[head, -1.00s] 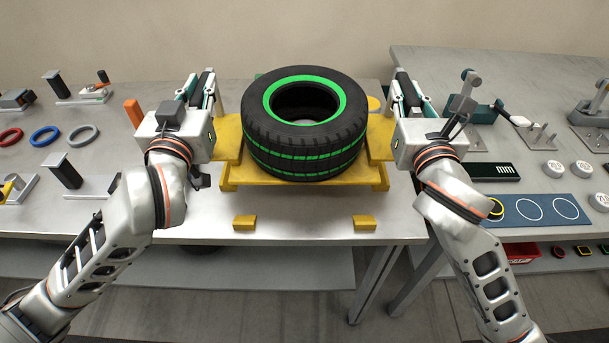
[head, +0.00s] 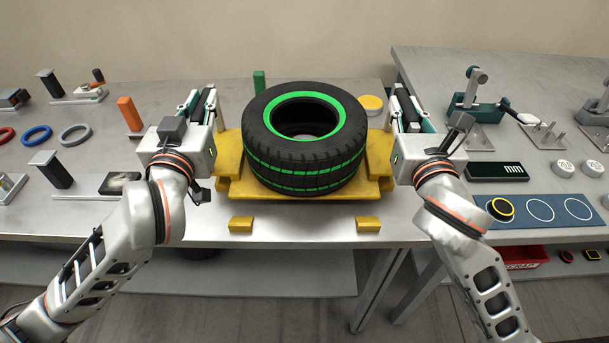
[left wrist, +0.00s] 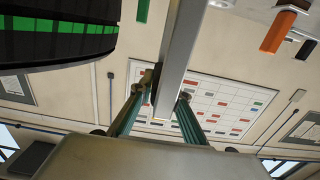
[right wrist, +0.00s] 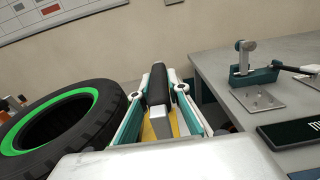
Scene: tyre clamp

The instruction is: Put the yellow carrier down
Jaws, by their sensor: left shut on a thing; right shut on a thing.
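The yellow carrier (head: 378,163) is level at the near part of the left table. A black tyre with green stripes (head: 305,165) lies flat on it; it also shows in the left wrist view (left wrist: 60,40) and right wrist view (right wrist: 95,112). My left gripper (head: 205,98) is shut on the carrier's left handle, seen as a grey bar in the left wrist view (left wrist: 180,45). My right gripper (head: 403,100) is shut on its right handle, dark-gripped in the right wrist view (right wrist: 157,85). I cannot tell whether the carrier's underside touches the table.
Two small yellow blocks (head: 241,224) (head: 368,223) sit at the table's front edge. Behind the tyre stand a green post (head: 259,82) and a yellow-topped round thing (head: 371,103). A second table (head: 440,75) stands right.

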